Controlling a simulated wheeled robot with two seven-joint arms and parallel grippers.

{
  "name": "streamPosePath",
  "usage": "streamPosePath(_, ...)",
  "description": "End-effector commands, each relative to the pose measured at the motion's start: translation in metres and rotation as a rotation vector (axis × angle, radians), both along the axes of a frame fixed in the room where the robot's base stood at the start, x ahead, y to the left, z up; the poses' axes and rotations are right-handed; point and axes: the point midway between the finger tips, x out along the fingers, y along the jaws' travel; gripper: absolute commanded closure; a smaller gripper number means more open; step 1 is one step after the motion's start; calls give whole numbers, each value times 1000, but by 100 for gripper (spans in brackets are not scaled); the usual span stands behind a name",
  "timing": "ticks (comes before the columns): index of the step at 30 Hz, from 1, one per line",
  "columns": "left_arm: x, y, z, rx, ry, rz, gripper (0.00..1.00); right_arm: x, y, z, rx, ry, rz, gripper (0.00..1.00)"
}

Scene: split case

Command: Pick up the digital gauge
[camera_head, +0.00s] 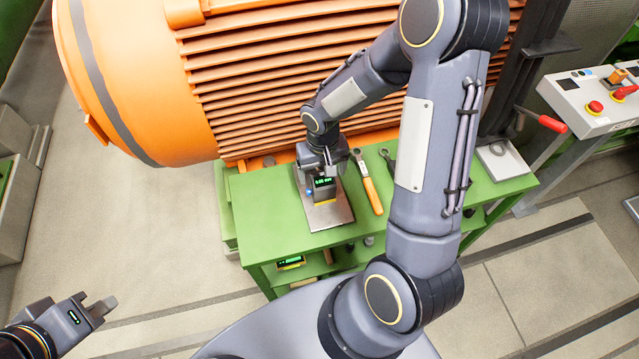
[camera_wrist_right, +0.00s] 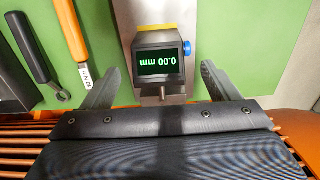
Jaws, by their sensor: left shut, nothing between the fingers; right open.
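The digital gauge (camera_head: 324,187) is a small dark box with a lit display, a yellow edge and a blue knob. It stands on a grey metal plate (camera_head: 328,217) on the green bench. In the right wrist view the gauge (camera_wrist_right: 160,62) reads 0.00 mm, upside down. My right gripper (camera_head: 324,165) is open at the gauge. In the wrist view its fingers (camera_wrist_right: 160,70) lie to either side of the gauge, with visible gaps. My left gripper (camera_head: 98,303) is shut and empty, low at the left, away from the bench.
A large orange finned motor (camera_head: 140,70) stands behind the green bench (camera_head: 270,225). Right of the plate lie an orange-handled wrench (camera_head: 371,192) and a black-handled tool (camera_wrist_right: 35,55). A control box (camera_head: 595,100) stands at right.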

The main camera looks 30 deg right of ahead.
Motion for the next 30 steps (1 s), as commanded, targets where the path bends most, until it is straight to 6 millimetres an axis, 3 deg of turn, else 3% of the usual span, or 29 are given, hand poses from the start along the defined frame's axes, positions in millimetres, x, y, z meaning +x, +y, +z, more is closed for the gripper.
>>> streamPosePath(6, 0, 0, 8, 0, 0, 0, 100, 1, -2, -30, 0, 3, 1, 18)
streamPosePath(15, 0, 0, 8, 0, 0, 0, 100, 1, -2, -36, 0, -1, 0, 18)
streamPosePath(28, 0, 0, 8, 0, 0, 0, 100, 1, -2, -36, 0, 0, 1, 73)
streamPosePath(30, 0, 0, 8, 0, 0, 0, 100, 1, -2, -36, 0, -1, 1, 73)
